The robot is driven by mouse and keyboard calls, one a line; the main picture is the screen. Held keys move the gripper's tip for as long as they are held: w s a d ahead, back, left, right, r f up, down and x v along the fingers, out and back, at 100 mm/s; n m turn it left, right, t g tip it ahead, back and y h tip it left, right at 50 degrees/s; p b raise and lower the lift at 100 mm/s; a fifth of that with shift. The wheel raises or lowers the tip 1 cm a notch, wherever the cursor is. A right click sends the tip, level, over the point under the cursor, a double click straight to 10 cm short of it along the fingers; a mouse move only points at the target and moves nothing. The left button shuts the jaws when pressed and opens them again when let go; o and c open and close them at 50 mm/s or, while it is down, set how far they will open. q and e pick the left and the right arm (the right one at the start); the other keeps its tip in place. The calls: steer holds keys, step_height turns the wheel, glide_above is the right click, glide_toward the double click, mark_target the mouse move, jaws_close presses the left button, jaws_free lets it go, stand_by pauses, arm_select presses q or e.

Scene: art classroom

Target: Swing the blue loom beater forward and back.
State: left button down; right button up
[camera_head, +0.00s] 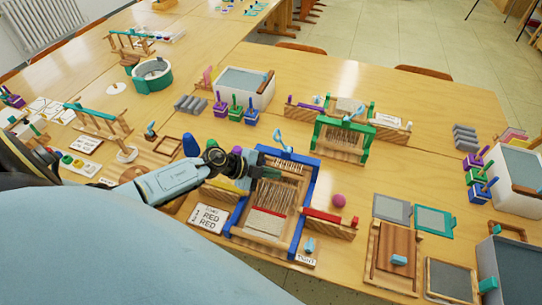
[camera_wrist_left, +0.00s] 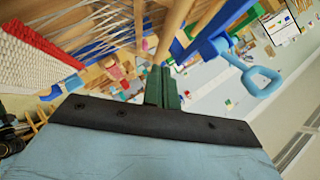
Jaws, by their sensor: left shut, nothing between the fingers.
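The blue loom (camera_head: 236,219) stands on the near table, with blue side rails, pale warp threads and a red-and-white woven part. Its blue beater bar (camera_head: 290,154) crosses the far end, with a light blue loop handle (camera_head: 283,143) above it. In the left wrist view the blue bar (camera_wrist_left: 222,28) and loop handle (camera_wrist_left: 262,80) are to the right of the fingers. My left gripper (camera_head: 264,172) is over the loom's far left part, just short of the bar. Its green fingers (camera_wrist_left: 162,90) are shut and empty; contact with the bar cannot be told. My right gripper is not in view.
A green-framed loom (camera_head: 365,148) stands just behind. A red-topped wooden bar (camera_head: 330,217) and pink ball (camera_head: 339,201) are at the right. A card reading RED (camera_head: 208,217) lies at the left.

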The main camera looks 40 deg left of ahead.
arm_select(q)
steer(key=d+p+v, duration=0.1)
steer(key=p+v, duration=0.1)
steer(key=v, duration=0.9)
steer(key=shift+s+r, duration=0.35)
steer(key=shift+s, duration=0.1)
steer(key=shift+a, duration=0.1)
